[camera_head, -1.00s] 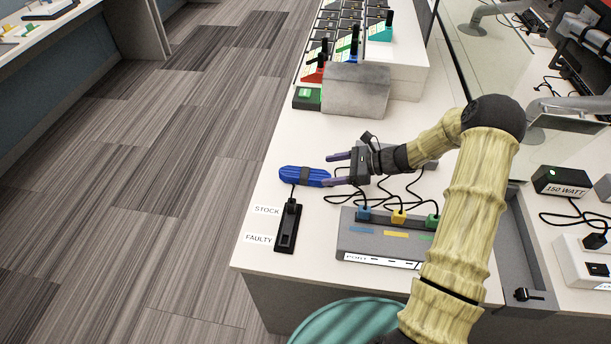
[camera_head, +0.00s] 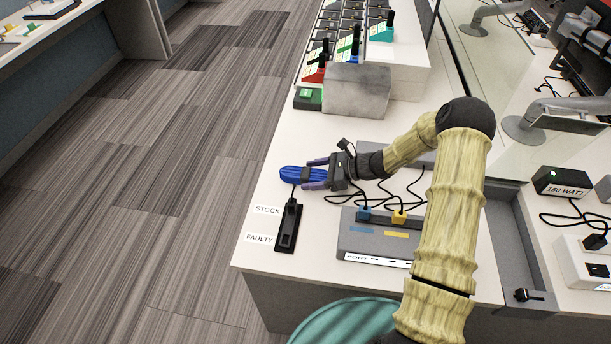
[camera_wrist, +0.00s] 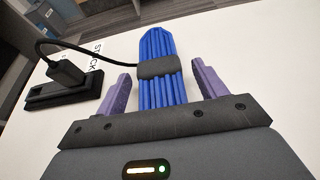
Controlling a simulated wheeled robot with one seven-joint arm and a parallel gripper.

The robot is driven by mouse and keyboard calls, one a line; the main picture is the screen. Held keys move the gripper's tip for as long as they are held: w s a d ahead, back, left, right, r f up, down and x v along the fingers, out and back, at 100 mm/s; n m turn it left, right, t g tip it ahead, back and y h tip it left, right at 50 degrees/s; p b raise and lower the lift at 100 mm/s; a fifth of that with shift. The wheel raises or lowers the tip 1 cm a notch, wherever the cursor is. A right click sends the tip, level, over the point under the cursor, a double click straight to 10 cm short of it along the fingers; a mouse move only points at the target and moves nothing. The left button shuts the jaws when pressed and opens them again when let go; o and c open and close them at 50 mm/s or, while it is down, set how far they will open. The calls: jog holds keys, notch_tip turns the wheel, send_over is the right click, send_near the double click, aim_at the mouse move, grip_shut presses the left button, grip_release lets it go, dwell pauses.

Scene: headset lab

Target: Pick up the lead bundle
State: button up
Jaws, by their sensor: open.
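The lead bundle (camera_head: 290,174) is a blue ribbed bundle with a dark band around its middle, lying on the white bench near its left edge. In the wrist view the bundle (camera_wrist: 157,62) points away from me, its near part between the two purple fingers. My gripper (camera_head: 317,174) is open, one finger on each side of the bundle; in the wrist view the gripper (camera_wrist: 160,85) shows a gap at both fingers. A black lead runs from the bundle to a plug in the black strip (camera_head: 287,226), which also shows in the wrist view (camera_wrist: 62,92).
STOCK and FAULTY labels (camera_head: 260,238) lie beside the strip. A grey port box (camera_head: 375,242) with coloured plugs and black cables stands at the front. A grey block (camera_head: 356,92) stands behind. The white bench top (camera_head: 300,130) is clear between block and bundle.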

aim_at(314, 173)
dwell(0.4)
jog(key=c, duration=1.1)
jog(key=shift+c, duration=0.2)
jog(key=shift+r, duration=0.1)
notch_tip(314, 173, up, 10)
jog(key=shift+f, duration=0.1)
